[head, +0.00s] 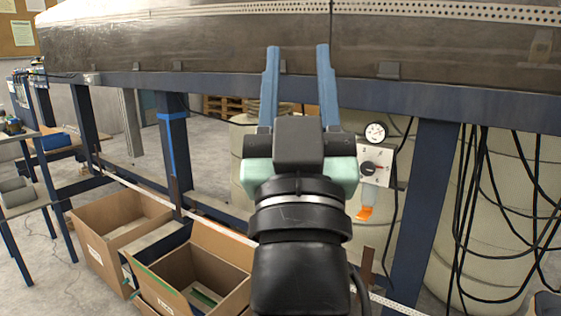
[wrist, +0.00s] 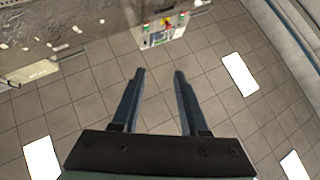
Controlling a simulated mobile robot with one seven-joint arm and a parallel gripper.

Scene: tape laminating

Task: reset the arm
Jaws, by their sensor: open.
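My gripper (head: 297,62) is in the middle of the head view, its two blue fingers pointing up and spread apart. Nothing is between them. In the wrist view my gripper (wrist: 161,75) is also open and empty, with a tiled ceiling with light panels behind the fingers.
Two open cardboard boxes (head: 112,222) stand on the floor at the left. A gauge panel (head: 374,162) is mounted right of my gripper. Black cables (head: 470,210) hang at the right. A side table (head: 22,208) stands at the far left.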

